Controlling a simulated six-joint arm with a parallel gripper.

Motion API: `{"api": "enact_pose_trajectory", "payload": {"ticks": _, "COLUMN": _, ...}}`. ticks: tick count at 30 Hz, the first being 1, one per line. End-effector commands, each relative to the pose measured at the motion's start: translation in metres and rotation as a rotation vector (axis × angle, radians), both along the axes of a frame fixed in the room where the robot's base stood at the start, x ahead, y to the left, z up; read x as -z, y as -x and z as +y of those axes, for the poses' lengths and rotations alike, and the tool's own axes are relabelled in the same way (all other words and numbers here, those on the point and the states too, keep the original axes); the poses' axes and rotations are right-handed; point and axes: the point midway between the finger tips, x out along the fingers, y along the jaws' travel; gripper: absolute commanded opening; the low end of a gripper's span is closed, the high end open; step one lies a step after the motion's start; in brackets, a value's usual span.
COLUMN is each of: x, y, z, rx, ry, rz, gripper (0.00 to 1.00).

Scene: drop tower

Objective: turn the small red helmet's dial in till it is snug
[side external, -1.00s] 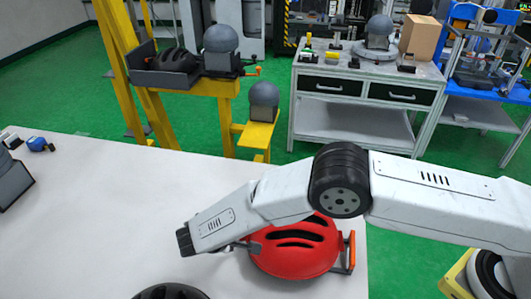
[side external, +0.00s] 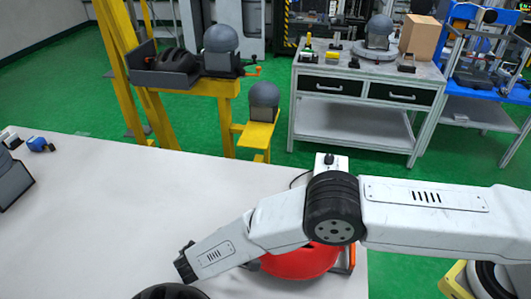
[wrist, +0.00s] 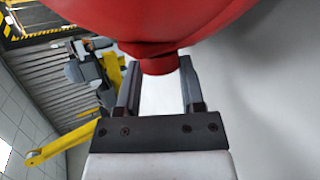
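The red helmet (side external: 300,263) sits near the right edge of the white table, partly covered by my arm in the side view. In the wrist view the red helmet shell (wrist: 150,18) fills the top. A short red knob, the dial (wrist: 160,66), sticks out from its lower edge. My gripper (wrist: 161,75) has its two fingers apart, one on each side of the dial.
A dark helmet (side external: 172,291) is at the table's front edge, close below my wrist. A blue item (side external: 38,144) and a grey box (side external: 12,183) are at the far left. The middle of the table (side external: 130,200) is clear. An orange-ended bracket (side external: 351,257) stands right of the red helmet.

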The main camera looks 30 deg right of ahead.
Motion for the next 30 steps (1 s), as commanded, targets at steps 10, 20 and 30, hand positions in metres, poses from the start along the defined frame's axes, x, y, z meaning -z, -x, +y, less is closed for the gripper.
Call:
{"api": "enact_pose_trajectory", "payload": {"ticks": 10, "x": 0.0, "y": 0.0, "z": 0.0, "rx": 0.0, "ry": -0.001, "rz": 0.001, "gripper": 0.84}}
{"api": "enact_pose_trajectory", "payload": {"ticks": 20, "x": -0.007, "y": 0.005, "z": 0.011, "rx": -0.002, "ry": -0.002, "rz": 0.001, "gripper": 0.84}}
{"api": "enact_pose_trajectory", "payload": {"ticks": 30, "x": -0.028, "y": 0.022, "z": 0.045, "rx": -0.003, "ry": -0.003, "rz": -0.001, "gripper": 0.84}}
